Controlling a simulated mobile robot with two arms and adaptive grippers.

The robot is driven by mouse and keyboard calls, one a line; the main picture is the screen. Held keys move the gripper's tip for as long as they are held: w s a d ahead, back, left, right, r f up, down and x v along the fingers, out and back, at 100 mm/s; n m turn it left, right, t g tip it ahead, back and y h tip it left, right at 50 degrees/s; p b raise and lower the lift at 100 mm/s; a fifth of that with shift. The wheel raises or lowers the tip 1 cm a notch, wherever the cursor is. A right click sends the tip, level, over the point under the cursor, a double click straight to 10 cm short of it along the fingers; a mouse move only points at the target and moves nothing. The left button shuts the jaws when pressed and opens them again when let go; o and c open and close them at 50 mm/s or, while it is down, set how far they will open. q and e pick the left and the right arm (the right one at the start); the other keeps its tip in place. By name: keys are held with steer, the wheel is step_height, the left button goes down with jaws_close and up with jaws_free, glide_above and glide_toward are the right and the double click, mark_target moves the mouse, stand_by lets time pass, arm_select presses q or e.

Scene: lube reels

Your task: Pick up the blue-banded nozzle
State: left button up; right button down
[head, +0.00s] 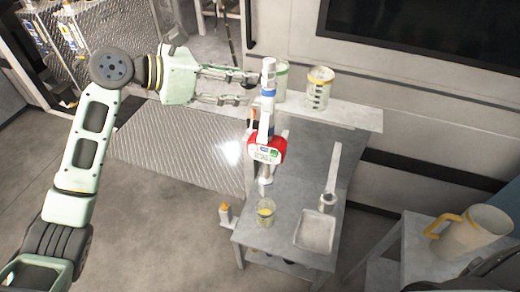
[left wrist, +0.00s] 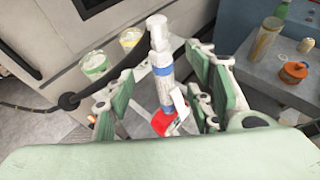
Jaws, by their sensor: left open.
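The blue-banded nozzle (head: 268,78) stands upright in the head view, white and grey with a blue band, above a red meter body (head: 267,150) with a small display. My left gripper (head: 252,88) reaches in from the left, its fingers level and spread, with the tips close to the nozzle's left side. In the left wrist view the nozzle (left wrist: 159,40) shows between the two open fingers of the gripper (left wrist: 160,78), with the red meter (left wrist: 164,123) below. The fingers are not closed on it. I cannot tell whether either finger touches it. My right gripper is not seen.
Two graduated containers, one green-rimmed (head: 281,82) and one yellow-banded (head: 318,88), stand on a ledge behind the nozzle. A small cup (head: 265,213) and a square metal pan (head: 317,231) are on the grey bench. A yellow-handled jug (head: 470,232) stands at right.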

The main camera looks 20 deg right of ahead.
mark_target(263, 85)
arm_select(q)
steer(key=p+x, duration=0.2)
steer(key=x, duration=0.4)
steer(key=shift+s+d+p, duration=0.15)
steer(key=shift+d+p, duration=0.15)
steer(key=shift+d, duration=0.1)
steer(key=shift+d+f, duration=0.2)
steer(key=shift+d, duration=0.05)
steer(key=shift+w+f, duration=0.2)
steer(key=c, duration=1.1)
jaws_close()
steer(key=shift+r, duration=0.2)
